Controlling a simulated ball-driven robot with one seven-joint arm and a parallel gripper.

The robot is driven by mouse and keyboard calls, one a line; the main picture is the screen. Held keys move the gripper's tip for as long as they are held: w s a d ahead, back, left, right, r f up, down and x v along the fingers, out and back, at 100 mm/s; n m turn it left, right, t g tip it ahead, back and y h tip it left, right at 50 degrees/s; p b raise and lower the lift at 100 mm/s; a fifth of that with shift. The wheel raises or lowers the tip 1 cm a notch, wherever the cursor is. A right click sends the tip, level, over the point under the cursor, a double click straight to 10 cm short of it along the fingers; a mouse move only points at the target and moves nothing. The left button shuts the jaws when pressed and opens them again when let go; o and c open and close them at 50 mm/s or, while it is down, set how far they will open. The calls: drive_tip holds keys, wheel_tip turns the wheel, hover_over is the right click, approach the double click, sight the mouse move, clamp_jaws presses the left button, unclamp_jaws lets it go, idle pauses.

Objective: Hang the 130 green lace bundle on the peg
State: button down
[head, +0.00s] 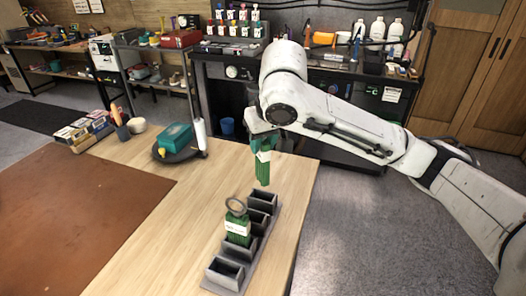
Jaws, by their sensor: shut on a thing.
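A green lace bundle (262,171) with a white label band hangs upright below my gripper (264,141), above the right part of the wooden table. My gripper is shut on its top end; the fingers are small and partly hidden by the arm. A second green bundle (238,229) with a white label and a grey ring on top stands in a compartment of the dark grey rack (224,272). The label numbers are too small to read, so I cannot tell which bundle is the 130. I cannot make out the peg with certainty.
The rack's other compartments look empty. A teal box (175,136) sits on a dark round stand (181,154) beside a white upright roll (199,134). Small boxes (84,130) and cups stand at the table's far left edge. A brown mat (85,225) covers the left; the table between is clear.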

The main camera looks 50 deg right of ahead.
sight(263, 155)
wheel_tip(263, 155, down, 3)
drive_tip(key=shift+d+r+p, duration=0.1)
drive_tip(key=shift+p, duration=0.2)
drive_tip(key=shift+f, duration=0.2)
drive_tip(key=shift+f, duration=0.4)
drive_tip(key=shift+f+b, duration=0.1)
drive_tip(key=shift+b, duration=0.25)
drive_tip(key=c, duration=0.8)
unclamp_jaws()
drive_tip(key=shift+r+p, duration=0.4)
drive_tip(key=shift+r, duration=0.15)
drive_tip(key=v, duration=1.2)
